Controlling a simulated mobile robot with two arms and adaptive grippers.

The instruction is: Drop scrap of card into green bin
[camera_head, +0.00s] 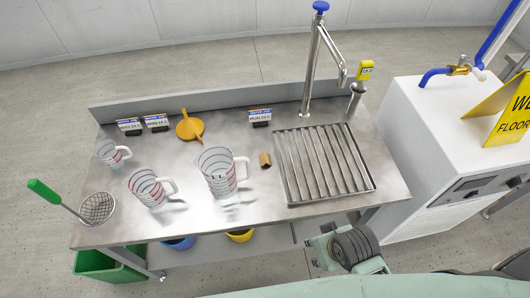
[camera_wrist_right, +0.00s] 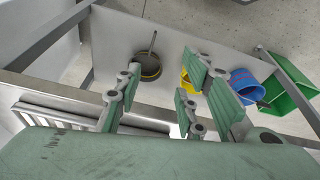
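The scrap of card (camera_head: 265,159) is a small brown folded piece lying on the steel bench top, between the largest measuring jug and the drain grate. The green bin (camera_head: 110,266) stands on the floor under the bench's front left corner; it also shows in the right wrist view (camera_wrist_right: 290,92). My right gripper (camera_head: 318,248) is in front of the bench's front edge, below and right of the card. In the right wrist view its fingers (camera_wrist_right: 160,90) are apart with nothing between them. My left gripper is not in view.
The steel bench (camera_head: 240,207) carries several clear jugs, a yellow funnel (camera_head: 190,125), a sieve (camera_head: 97,207) with green handle, a tap (camera_head: 311,70) and a drain grate (camera_head: 290,196). Blue (camera_head: 180,243) and yellow (camera_head: 240,236) buckets sit beneath. A white cabinet (camera_head: 420,130) stands right.

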